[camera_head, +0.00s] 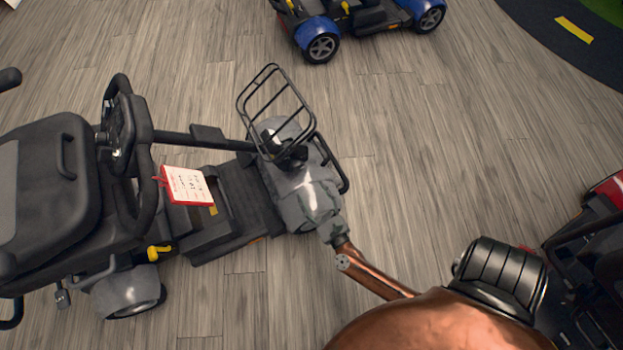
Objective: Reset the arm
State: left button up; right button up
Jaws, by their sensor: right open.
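My right arm comes in from the bottom right, with a copper-coloured link and a mottled grey wrist section. My right gripper (277,142), black, is open at the end of that wrist, over the front of the grey mobility scooter (230,190). Nothing shows between its fingers. The scooter's wire basket (277,103) overlaps the gripper in the picture; whether they touch I cannot tell. A red-edged paper tag (187,186) shows above the scooter's footboard, apart from the gripper. My left gripper is not in view.
The grey scooter's black seat (45,190) and tiller handle (125,130) fill the left. A blue scooter (318,32) stands at the top. A black-and-red scooter (598,245) is at the right edge. Wooden floor (440,140) lies clear between them.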

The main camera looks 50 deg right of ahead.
dwell(0.4)
